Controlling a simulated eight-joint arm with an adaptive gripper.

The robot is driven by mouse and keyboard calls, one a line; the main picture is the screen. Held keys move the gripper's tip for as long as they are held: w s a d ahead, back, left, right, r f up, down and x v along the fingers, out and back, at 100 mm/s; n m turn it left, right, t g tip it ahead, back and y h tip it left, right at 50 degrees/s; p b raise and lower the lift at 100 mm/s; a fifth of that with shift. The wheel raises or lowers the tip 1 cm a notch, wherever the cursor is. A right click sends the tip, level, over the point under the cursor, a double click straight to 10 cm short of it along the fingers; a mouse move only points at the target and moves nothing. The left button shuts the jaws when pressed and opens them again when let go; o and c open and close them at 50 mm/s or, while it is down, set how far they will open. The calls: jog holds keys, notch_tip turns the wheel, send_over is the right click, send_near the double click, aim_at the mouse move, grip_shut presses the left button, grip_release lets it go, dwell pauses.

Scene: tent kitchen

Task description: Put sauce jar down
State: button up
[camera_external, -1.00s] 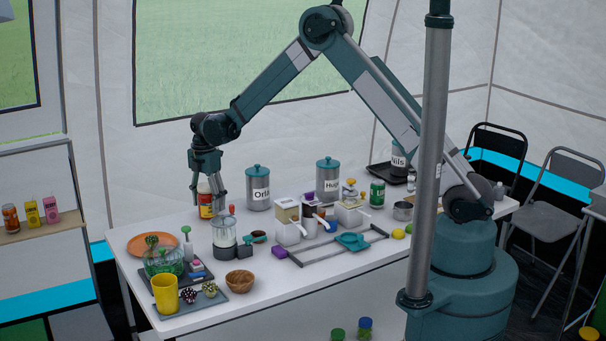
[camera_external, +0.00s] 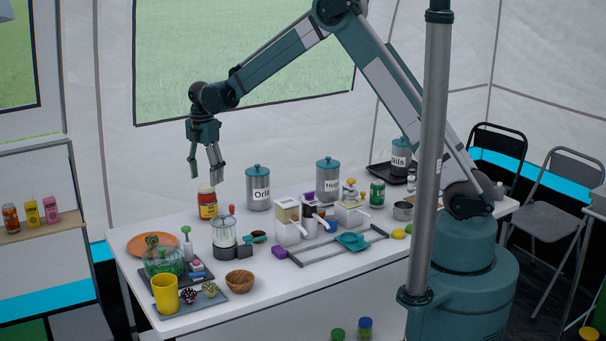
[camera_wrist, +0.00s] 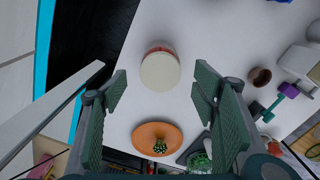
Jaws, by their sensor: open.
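The sauce jar (camera_external: 208,206), red with a yellow label and a pale lid, stands upright on the white table toward the back left. In the wrist view its round pale lid (camera_wrist: 160,71) shows from above, ahead of and between my fingers. My gripper (camera_external: 206,176) is open and empty, pointing down above the jar.
An orange plate (camera_external: 152,244) with a small green plant near it lies left of the jar. A clear blender-like container (camera_external: 224,232) stands in front of the jar. A steel canister (camera_external: 258,188) stands to its right. The table's back edge is close behind the jar.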

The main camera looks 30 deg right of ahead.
jog(key=shift+r, duration=0.7)
jog(key=shift+d+r, duration=0.1)
dwell(0.4)
jog(key=shift+s+d+r, duration=0.15)
jog(key=shift+d+r, duration=0.05)
jog(key=shift+r, duration=0.05)
jog(key=s+d+r+m+t, duration=0.3)
jog(key=s+d+r+m, duration=0.8)
jog(key=s+d+r, duration=0.95)
jog(key=s+d+m+t, duration=0.2)
jog(key=s+d+m, duration=0.4)
jog(key=s, duration=0.7)
jog(key=s+d+m+t, duration=0.2)
jog(key=s+d+m, duration=0.4)
jog(key=s+d, duration=0.3)
jog(key=s, duration=0.4)
jog(key=shift+s+f, duration=0.25)
